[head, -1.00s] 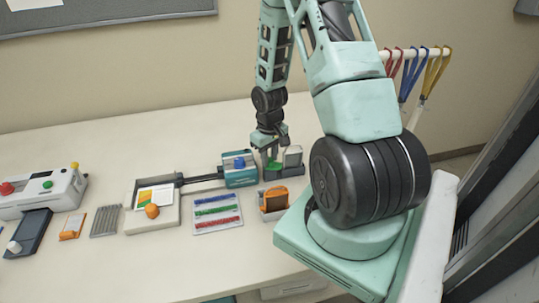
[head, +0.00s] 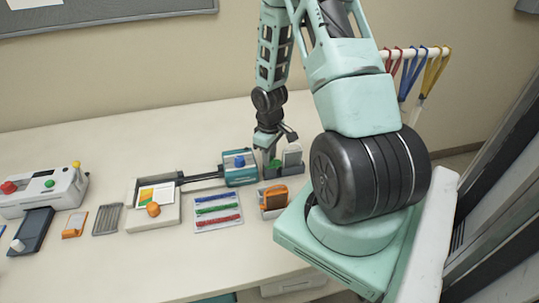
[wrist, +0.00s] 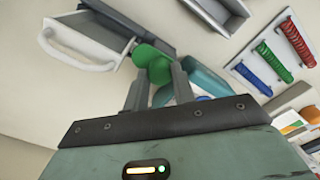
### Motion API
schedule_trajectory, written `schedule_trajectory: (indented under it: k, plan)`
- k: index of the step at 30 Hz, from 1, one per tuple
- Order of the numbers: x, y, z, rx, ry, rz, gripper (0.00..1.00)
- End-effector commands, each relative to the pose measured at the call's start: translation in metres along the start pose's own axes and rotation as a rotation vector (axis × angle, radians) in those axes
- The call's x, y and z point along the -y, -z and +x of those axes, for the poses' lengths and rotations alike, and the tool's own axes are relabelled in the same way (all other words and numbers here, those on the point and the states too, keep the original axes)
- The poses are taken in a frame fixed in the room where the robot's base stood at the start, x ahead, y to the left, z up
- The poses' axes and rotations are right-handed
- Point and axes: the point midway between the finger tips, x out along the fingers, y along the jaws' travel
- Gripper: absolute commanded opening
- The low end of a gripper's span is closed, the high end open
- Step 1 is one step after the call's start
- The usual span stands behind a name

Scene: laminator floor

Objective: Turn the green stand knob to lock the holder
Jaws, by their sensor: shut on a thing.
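The green stand knob (head: 275,163) sits at the back right of the table, partly hidden by my gripper (head: 270,155). In the wrist view the knob (wrist: 152,60) shows as a green lobed piece between the fingertips of my gripper (wrist: 160,76), which is shut on it. The dark grey stand (head: 287,171) is beside the knob. The pale holder (head: 292,153) stands upright in it, just right of my gripper. In the wrist view the holder (wrist: 80,62) shows as a white looped frame at the left.
A teal device with a blue knob (head: 240,170) is close on the left. A tray of coloured coils (head: 217,212) lies front left. Lanyards (head: 412,75) hang at the back right.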

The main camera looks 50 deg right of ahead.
Motion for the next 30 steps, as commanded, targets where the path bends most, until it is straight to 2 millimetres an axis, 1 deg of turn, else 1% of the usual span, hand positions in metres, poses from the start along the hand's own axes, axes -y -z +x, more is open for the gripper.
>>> schedule_trajectory:
  k: [3, 4, 6, 14, 17, 19, 23, 30]
  plan:
    - [-0.001, 0.001, -0.001, -0.002, -0.002, -0.001, 0.03]
    - [-0.001, 0.001, -0.001, -0.002, -0.002, -0.001, 0.31]
    - [-0.001, 0.001, -0.001, -0.002, -0.002, 0.000, 0.47]
    - [0.000, 0.000, -0.001, -0.001, -0.001, 0.001, 0.47]
    - [-0.001, 0.001, -0.004, -0.002, -0.001, 0.002, 0.47]
    - [-0.001, 0.000, -0.010, -0.002, -0.002, 0.003, 0.47]
    - [-0.001, 0.000, -0.031, -0.004, -0.004, 0.005, 0.47]
    - [-0.002, 0.001, -0.085, -0.006, -0.006, 0.005, 0.47]
